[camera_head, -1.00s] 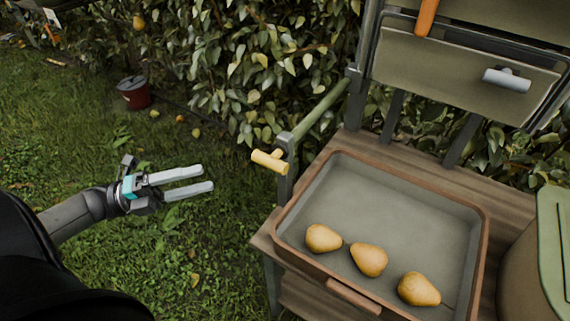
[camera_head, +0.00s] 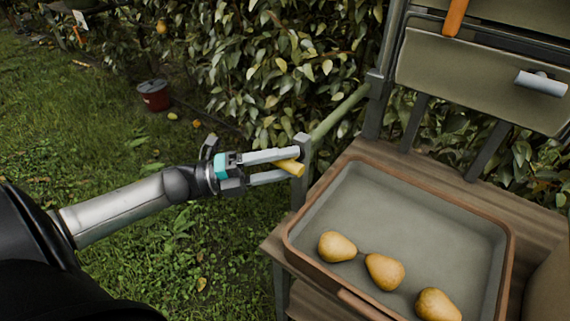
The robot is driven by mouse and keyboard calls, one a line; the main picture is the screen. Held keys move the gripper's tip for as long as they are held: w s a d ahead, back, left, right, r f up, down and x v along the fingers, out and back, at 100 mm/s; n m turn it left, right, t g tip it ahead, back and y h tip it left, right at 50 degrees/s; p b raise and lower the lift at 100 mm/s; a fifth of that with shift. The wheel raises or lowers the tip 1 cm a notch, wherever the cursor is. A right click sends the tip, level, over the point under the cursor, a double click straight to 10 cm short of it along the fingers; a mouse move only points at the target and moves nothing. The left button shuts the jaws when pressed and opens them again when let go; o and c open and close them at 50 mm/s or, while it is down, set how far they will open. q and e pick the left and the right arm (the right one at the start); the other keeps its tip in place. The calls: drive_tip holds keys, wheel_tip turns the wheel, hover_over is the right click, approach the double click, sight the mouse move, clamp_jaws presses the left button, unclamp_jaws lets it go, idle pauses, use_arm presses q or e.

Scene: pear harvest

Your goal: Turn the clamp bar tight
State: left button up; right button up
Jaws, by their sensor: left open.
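The clamp bar (camera_head: 291,167) is a short yellow bar at the near end of the green rail, on the left post of the wooden stand. My left gripper (camera_head: 290,164) comes in from the left with its two pale fingers open. The bar lies between the fingers, and the upper finger hides part of it. I cannot tell whether either finger touches the bar. My right gripper is not in view.
A brown-rimmed tray (camera_head: 396,182) with several pears stands on the wooden stand (camera_head: 409,154) just right of the bar. The green rail (camera_head: 340,115) runs back along the hedge. A red bucket (camera_head: 154,97) stands on the grass, which is open at left.

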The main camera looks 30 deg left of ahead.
use_arm(q)
clamp_jaws()
idle(0.5)
